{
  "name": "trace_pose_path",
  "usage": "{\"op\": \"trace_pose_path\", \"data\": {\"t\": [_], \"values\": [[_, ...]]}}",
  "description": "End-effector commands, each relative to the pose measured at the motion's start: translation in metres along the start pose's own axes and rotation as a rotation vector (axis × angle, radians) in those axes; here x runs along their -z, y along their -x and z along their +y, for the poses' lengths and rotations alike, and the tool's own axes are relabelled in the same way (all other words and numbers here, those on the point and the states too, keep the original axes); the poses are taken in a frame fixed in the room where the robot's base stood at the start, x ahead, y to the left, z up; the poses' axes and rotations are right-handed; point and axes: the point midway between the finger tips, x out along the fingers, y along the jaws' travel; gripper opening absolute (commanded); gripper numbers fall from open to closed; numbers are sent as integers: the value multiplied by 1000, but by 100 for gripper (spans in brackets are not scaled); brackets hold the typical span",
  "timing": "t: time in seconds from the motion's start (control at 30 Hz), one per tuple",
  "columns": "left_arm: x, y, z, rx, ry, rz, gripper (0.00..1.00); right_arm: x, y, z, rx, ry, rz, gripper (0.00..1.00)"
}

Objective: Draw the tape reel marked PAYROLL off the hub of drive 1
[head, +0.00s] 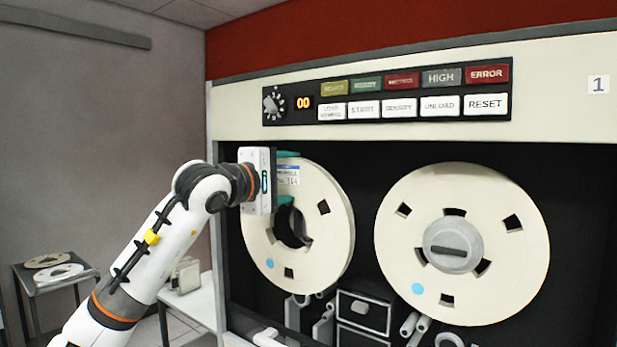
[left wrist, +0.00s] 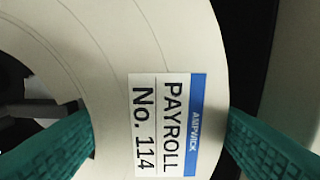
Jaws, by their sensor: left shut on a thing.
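The PAYROLL reel (head: 325,220), cream with a blue dot, stands upright at the left side of drive 1 (head: 545,110). Its label, reading PAYROLL No. 114, shows in the left wrist view (left wrist: 160,125). My left gripper (head: 287,177) is shut on the reel's upper part, one teal finger at the outer rim and one in the centre hole. In the left wrist view the fingers (left wrist: 155,145) lie either side of the label. The centre hole looks dark and open in the head view; I cannot tell how far the reel stands from its hub.
A second cream reel (head: 400,260) sits on a grey hub (head: 453,246) to the right. Above is a control panel (head: 390,93) with buttons. Tape rollers and a small drawer unit (head: 363,312) lie below. A side table (head: 30,277) with reels stands at far left.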

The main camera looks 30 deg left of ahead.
Motion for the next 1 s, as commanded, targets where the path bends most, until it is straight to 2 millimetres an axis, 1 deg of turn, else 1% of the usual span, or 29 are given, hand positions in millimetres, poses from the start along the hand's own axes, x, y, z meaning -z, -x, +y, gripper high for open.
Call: {"op": "trace_pose_path", "data": {"t": [0.03, 0.53, 1.0], "values": [[0, 2, -2, 7, 0, 0, 24, 0, -1, 0, 0, 0, 0, 36], [0, 14, -3, 9, -2, -1, 24, 1, -6, -1, 1, 1, 1, 36], [0, 16, -3, 7, -1, 0, 24, 1, -7, -1, 1, 1, 1, 36]]}}
